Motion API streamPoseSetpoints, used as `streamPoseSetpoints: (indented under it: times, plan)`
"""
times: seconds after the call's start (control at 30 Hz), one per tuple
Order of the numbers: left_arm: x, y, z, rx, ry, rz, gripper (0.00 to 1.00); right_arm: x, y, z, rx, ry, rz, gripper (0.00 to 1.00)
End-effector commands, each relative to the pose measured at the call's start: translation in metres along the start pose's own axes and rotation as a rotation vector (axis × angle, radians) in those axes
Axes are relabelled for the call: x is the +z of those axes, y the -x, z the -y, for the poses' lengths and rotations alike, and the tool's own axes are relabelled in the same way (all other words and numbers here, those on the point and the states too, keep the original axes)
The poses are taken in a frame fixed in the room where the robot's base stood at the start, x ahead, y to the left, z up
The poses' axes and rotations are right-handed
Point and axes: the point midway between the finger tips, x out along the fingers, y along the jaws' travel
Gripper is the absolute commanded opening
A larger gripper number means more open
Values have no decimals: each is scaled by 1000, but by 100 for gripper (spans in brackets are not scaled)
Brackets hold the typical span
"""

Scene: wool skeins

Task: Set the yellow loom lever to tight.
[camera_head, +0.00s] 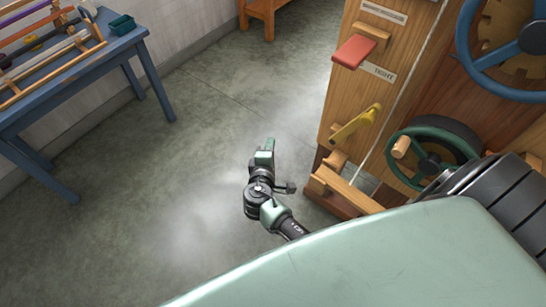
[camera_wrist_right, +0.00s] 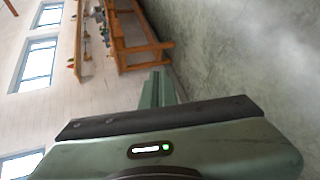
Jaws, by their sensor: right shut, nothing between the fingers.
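The yellow lever (camera_head: 354,126) is on the wooden side of the loom (camera_head: 345,95) in the head view. It slants from upper right to lower left, below a plate reading TIGHT (camera_head: 378,72). My right gripper (camera_head: 266,152) is left of the lever and a little lower in the picture, apart from it. It is shut and empty; its closed fingers (camera_wrist_right: 157,88) also show in the right wrist view. The lever is not visible in the right wrist view. My left gripper is not in view.
A red lever (camera_head: 353,51) sticks out above the TIGHT plate. Handwheels, one green (camera_head: 425,133) and one blue (camera_head: 468,62), are on the loom's right. A blue table (camera_head: 75,78) with rods stands at the far left.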

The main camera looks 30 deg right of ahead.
Motion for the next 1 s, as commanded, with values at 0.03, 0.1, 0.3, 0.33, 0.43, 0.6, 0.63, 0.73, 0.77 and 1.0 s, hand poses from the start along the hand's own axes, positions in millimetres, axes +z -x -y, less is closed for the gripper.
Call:
streamPoseSetpoints:
  times: [0.03, 0.1, 0.3, 0.33, 0.43, 0.6, 0.63, 0.73, 0.77, 1.0]
  plan:
    - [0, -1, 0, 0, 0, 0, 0, 1, -1, 12, -22, 0, -5, 0]
    - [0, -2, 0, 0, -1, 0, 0, 1, -1, 26, -52, -3, -15, 0]
    - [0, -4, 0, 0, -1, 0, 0, 2, 0, 65, -138, -15, -39, 0]
    - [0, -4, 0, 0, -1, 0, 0, 2, 0, 70, -149, -17, -42, 0]
    - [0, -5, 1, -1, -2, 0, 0, 3, 1, 87, -185, -22, -49, 0]
    - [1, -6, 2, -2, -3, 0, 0, 5, 3, 105, -225, -31, -59, 0]
    - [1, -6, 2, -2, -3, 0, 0, 5, 3, 107, -230, -32, -59, 0]
    - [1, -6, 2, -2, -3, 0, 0, 6, 4, 112, -240, -34, -61, 0]
    - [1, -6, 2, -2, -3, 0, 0, 6, 4, 112, -242, -35, -61, 0]
    - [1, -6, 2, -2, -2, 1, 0, 6, 4, 112, -243, -35, -62, 0]
